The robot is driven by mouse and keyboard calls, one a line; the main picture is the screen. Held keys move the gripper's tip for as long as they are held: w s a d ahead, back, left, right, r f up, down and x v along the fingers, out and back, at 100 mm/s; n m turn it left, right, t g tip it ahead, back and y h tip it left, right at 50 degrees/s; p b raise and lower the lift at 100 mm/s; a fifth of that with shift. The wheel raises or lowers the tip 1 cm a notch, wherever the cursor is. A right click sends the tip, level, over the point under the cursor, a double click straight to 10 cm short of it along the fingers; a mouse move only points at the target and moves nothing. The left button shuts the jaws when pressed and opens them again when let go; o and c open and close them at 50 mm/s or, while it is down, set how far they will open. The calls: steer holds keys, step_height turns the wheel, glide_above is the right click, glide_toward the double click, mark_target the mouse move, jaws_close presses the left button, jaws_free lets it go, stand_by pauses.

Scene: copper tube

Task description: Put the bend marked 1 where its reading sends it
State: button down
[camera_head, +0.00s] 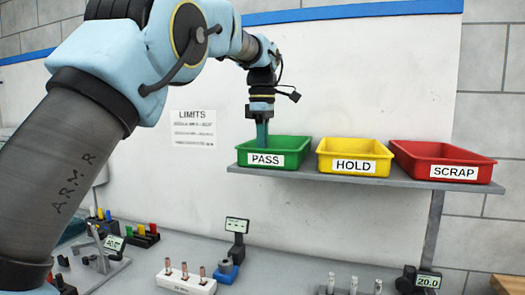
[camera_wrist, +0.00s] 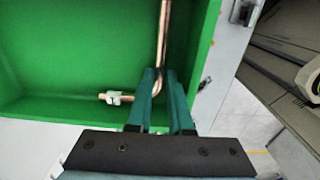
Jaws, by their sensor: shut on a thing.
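My gripper (camera_head: 262,138) is at the green PASS bin (camera_head: 298,147), with its teal fingers reaching down over the bin's left part. In the wrist view my gripper (camera_wrist: 167,78) is shut on a copper bend (camera_wrist: 164,30). One leg of the bend runs up the picture, and the other runs left to a nut-like fitting (camera_wrist: 114,97). The bend lies over the green bin's inside (camera_wrist: 70,45); I cannot tell whether it touches the floor. No mark is readable on it. The yellow HOLD bin (camera_head: 353,149) and red SCRAP bin (camera_head: 435,152) stand to the right.
The bins stand on a grey shelf (camera_head: 370,181). A LIMITS sheet (camera_head: 193,128) hangs on the wall, too small to read fully. Below are a white block with copper pieces (camera_head: 187,286), a gauge with a display (camera_head: 237,226), and another display reading 20.0 (camera_head: 428,281).

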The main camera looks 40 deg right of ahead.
steer(key=c, duration=1.1)
jaws_free()
steer(key=shift+r, duration=3.8)
